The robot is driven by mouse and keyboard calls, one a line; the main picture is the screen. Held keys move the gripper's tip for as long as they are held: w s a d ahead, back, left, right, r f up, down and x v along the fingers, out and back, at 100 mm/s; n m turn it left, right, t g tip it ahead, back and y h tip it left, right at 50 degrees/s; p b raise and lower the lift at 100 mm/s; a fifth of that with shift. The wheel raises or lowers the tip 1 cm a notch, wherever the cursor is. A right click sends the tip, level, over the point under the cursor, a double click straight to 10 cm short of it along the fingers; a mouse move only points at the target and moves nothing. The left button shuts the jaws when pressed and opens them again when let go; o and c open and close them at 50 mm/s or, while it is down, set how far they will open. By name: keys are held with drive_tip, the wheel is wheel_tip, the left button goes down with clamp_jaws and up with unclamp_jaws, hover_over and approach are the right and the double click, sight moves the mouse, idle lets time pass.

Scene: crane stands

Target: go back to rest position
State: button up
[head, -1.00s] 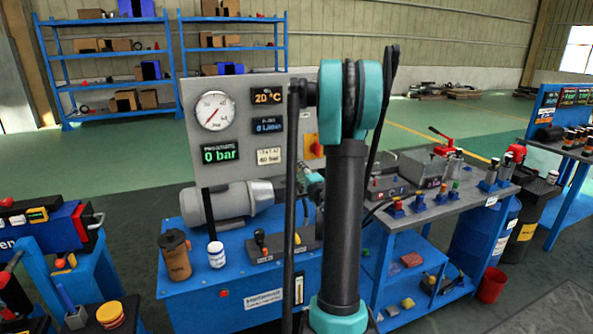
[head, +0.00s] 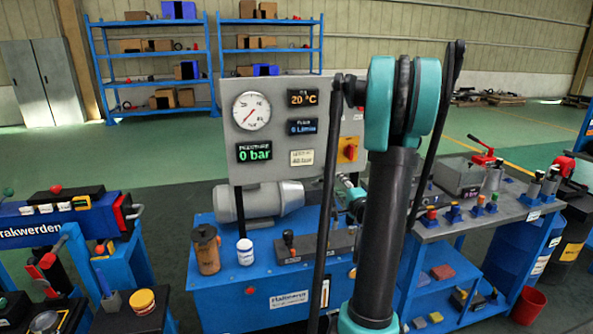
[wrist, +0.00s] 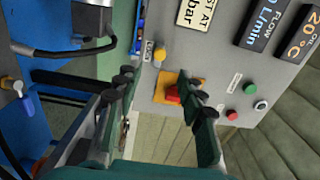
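My gripper (wrist: 156,88) shows in the wrist view with its two dark fingers spread apart and nothing held between them. Behind the gap is a red rotary switch (wrist: 173,95) on a yellow plate, on the grey gauge panel (wrist: 225,75). I cannot tell the exact distance from the fingertips to the panel. In the head view my dark and teal arm stands tall in front of the panel's right edge and hides part of the bench. My gripper is mostly hidden behind the arm there.
The grey panel (head: 270,122) stands on a blue pump bench (head: 225,290) with a motor, a brown jug and a white jar. A grey-topped bench (head: 470,222) with valves is close on the right. A blue workstation (head: 70,220) is at left. Open green floor lies behind.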

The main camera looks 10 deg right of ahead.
drive_tip(key=s+a+f+n+g+y, duration=0.2)
drive_tip(key=s+a+f+n+g, duration=0.25)
drive_tip(key=a, duration=0.45)
drive_tip(key=s+a+f+n+g+y, duration=0.2)
drive_tip(key=s+a+f+n+g, duration=0.15)
drive_tip(key=a+n, duration=0.4)
drive_tip(key=s+f+n+g+h, duration=0.2)
drive_tip(key=s+f+g, duration=0.1)
drive_tip(key=s, duration=0.6)
drive_tip(key=s+f+n+g+h, duration=0.2)
drive_tip(key=s+f, duration=0.3)
drive_tip(key=s, duration=0.5)
drive_tip(key=shift+n+g+h, duration=0.3)
drive_tip(key=shift+n+g, duration=0.1)
drive_tip(key=shift+n, duration=0.4)
drive_tip(key=shift+w, duration=0.1)
drive_tip(key=shift+c, duration=0.2)
